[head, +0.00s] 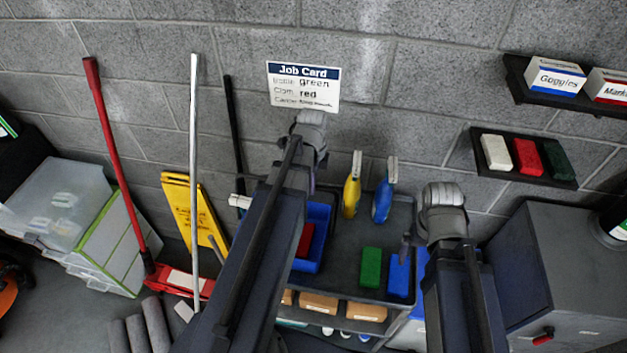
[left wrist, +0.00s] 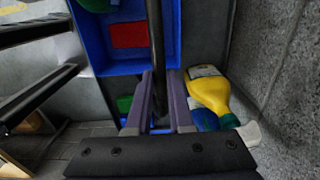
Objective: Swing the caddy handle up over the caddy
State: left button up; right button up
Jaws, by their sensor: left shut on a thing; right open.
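The blue caddy (head: 320,222) stands at the left of the grey cart top, partly hidden by my left arm. A red block (head: 305,240) lies in it. In the left wrist view the caddy (left wrist: 88,40) shows from close up, with the red block (left wrist: 128,36) inside. The dark, thin caddy handle (left wrist: 156,38) runs across the caddy in that view. My left gripper (left wrist: 160,78) is shut on the handle; in the head view this grip (head: 311,184) is mostly hidden by the arm. My right gripper (head: 405,248) is open and empty above the cart top's right part.
A yellow spray bottle (head: 352,190) and a blue one (head: 382,200) stand at the cart's back. A green block (head: 371,267) and a blue block (head: 399,275) lie near its front right. A grey cabinet (head: 550,270) is to the right. The block wall is close behind.

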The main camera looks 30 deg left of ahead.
pick_arm(q)
jog(key=shift+s+d+r+p, duration=0.2)
jog(key=shift+s, duration=0.55)
jog(key=shift+s+d+r+p, duration=0.2)
jog(key=shift+s, duration=0.55)
jog(key=shift+s+d, duration=0.2)
jog(key=shift+s, duration=0.65)
jog(key=shift+s+d, duration=0.2)
jog(key=shift+s, duration=0.6)
jog(key=o, duration=0.7)
jog(key=shift+r, duration=0.1)
